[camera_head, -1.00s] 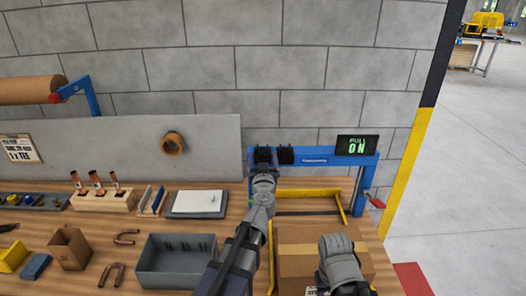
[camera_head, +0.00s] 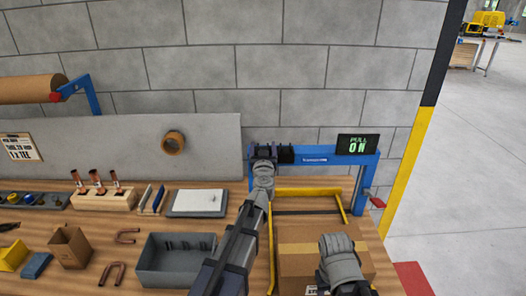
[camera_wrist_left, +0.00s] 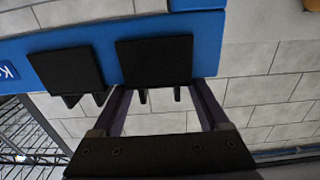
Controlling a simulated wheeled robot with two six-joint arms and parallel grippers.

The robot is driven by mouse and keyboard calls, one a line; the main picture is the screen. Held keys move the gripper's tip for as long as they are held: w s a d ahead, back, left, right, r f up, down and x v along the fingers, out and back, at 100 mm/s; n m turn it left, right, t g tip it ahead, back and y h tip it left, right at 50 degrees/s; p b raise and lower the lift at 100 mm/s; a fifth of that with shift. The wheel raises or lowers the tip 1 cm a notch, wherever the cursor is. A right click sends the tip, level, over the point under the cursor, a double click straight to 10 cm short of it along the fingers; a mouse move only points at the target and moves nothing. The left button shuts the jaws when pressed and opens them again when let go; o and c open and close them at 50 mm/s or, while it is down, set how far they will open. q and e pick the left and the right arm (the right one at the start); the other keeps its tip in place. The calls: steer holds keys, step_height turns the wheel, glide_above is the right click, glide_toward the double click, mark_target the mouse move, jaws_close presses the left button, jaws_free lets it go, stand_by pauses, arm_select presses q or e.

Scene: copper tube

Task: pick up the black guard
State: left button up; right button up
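Two black guards hang side by side on the blue crossbar (camera_head: 318,160) of the frame at the back of the bench. The right one (camera_head: 286,154) shows clear in the head view; the left one is partly covered by my left gripper (camera_head: 264,160). In the left wrist view, one black guard (camera_wrist_left: 154,60) is straight ahead and the other black guard (camera_wrist_left: 67,72) is beside it to the left. My left gripper is open, its fingers apart at the nearer guard's lower edge, one towards each side. My right gripper (camera_head: 338,248) is over the cardboard box; its fingers are not clear.
The cardboard box (camera_head: 300,265) stands under the frame between yellow rails (camera_head: 271,245). A lit display (camera_head: 357,145) sits on the crossbar's right end, with a red-handled lever (camera_head: 377,202) below. A grey bin (camera_head: 165,265) and a white board (camera_head: 195,205) lie to the left.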

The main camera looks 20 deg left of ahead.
mark_target(263, 145)
arm_select(q)
jaws_close()
stand_by(0.4)
steer(key=shift+r, duration=0.25)
step_height(263, 145, up, 18)
steer(key=p, duration=1.8)
steer(key=shift+f, duration=0.2)
